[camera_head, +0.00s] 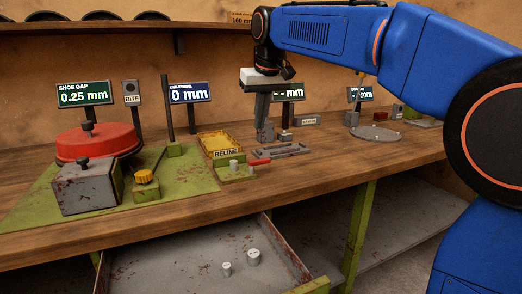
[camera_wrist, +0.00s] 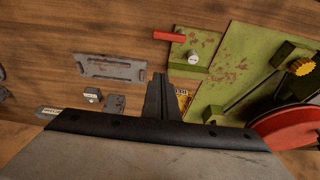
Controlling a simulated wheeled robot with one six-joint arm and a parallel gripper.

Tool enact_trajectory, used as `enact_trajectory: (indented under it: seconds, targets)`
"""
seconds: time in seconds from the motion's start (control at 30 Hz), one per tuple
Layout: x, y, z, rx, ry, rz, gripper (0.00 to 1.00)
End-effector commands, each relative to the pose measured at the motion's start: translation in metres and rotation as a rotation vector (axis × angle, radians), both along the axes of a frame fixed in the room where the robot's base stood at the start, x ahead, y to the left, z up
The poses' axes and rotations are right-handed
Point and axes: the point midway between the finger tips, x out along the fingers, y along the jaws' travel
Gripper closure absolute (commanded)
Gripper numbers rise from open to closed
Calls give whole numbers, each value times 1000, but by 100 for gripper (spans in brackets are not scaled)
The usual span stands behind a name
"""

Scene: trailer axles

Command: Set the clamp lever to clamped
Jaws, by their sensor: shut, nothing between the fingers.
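A short red lever handle (camera_head: 259,161), which looks like the clamp lever, sticks out to the right of a small green block (camera_head: 238,175) with a grey knob on it. In the wrist view the red handle (camera_wrist: 168,36) lies roughly level, pointing left, off the edge of the green plate. No clamped or unclamped mark is readable. My gripper (camera_head: 264,130) points down over the bench, behind the lever in the head view, and is shut and empty. In the wrist view its fingers (camera_wrist: 158,80) are together, apart from the handle.
A yellow tray (camera_head: 213,140) labelled RELINE, a red drum (camera_head: 95,141) and a yellow knob (camera_head: 145,176) stand on or by the green plate (camera_head: 190,180). A grey slotted plate (camera_head: 280,151) lies right of the lever. An open drawer (camera_head: 180,262) sits below the bench.

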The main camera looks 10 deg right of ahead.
Motion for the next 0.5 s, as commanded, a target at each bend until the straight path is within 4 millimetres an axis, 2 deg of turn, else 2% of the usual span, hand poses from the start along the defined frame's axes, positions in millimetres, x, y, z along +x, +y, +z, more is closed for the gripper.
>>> enact_trajectory:
  seconds: [0.13, 0.27, 0.5]
  targets:
    - [2, 0, -5, 0, 1, 0, 100]
    - [6, 1, -19, -1, 2, 0, 100]
    - [19, 5, -58, -1, 2, 0, 100]
